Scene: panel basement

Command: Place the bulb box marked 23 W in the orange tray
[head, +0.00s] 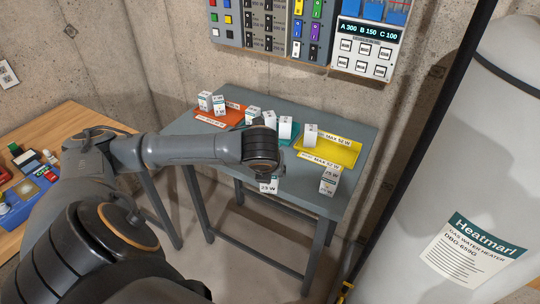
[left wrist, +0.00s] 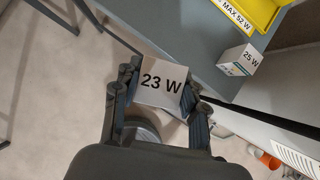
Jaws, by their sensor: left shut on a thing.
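The white bulb box marked 23 W (left wrist: 162,84) is between the fingers of my left gripper (left wrist: 155,100), with its marking facing the left wrist camera. In the head view the held box (head: 268,186) shows just below my left gripper (head: 265,174), at the table's front edge. The orange tray (head: 233,118) lies at the back left of the grey table, with white boxes in it. My left gripper is in front and to the right of that tray. My right gripper is in neither view.
A teal tray (head: 289,139) with boxes is in the middle, partly hidden by my arm. A yellow tray (head: 335,152) with one box is at the right. Another white box, marked 25 W (left wrist: 240,60), stands at the table's front right corner. A water heater (head: 465,180) stands at the right.

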